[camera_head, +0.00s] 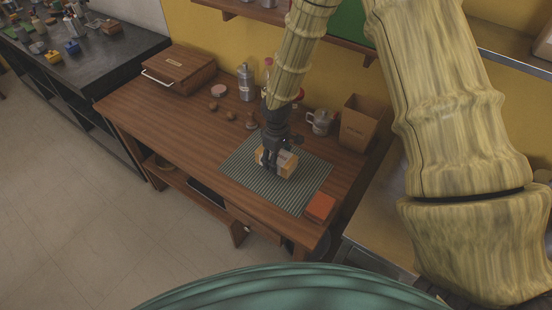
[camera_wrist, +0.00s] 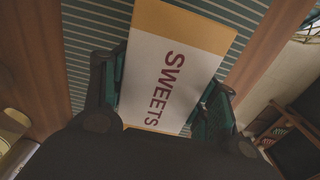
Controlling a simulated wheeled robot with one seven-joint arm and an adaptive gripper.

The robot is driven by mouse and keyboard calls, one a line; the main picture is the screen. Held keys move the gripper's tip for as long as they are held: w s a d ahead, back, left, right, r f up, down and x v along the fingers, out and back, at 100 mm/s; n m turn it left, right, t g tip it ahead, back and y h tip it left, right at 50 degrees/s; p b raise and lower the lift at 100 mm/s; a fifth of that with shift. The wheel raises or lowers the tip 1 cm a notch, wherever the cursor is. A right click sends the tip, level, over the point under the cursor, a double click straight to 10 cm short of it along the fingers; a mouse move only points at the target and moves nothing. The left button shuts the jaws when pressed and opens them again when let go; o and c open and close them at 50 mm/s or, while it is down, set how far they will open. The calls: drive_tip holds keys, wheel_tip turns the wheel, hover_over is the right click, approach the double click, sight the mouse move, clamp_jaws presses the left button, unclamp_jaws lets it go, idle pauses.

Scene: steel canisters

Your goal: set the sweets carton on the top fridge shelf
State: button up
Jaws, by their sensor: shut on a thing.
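The sweets carton (camera_head: 284,163) is a small yellow-orange box with a white label, at the striped mat on the wooden table. My gripper (camera_head: 272,161) is shut on it from above, with a finger on each side. In the wrist view, the carton (camera_wrist: 178,62) fills the middle and its label reads SWEETS. The gripper (camera_wrist: 160,95) has dark green finger pads against both of its sides. I cannot tell whether the carton still touches the mat. No fridge or fridge shelf can be made out in either view.
On the wooden table (camera_head: 130,105) are the striped mat (camera_head: 235,165), an orange-red box (camera_head: 320,207), a wooden bread box (camera_head: 180,68), a steel canister (camera_head: 246,82), a metal mug (camera_head: 321,121) and an open brown box (camera_head: 360,120). A dark counter (camera_head: 85,60) stands at left; the floor between is clear.

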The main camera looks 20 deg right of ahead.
drive_tip(key=shift+w+d, duration=0.2)
drive_tip(key=shift+w, duration=0.7)
drive_tip(key=shift+f+p, duration=0.85)
drive_tip(key=shift+f, duration=0.95)
drive_tip(key=shift+f, duration=0.2)
drive_tip(key=o, duration=1.3)
drive_tip(key=shift+r, duration=0.15)
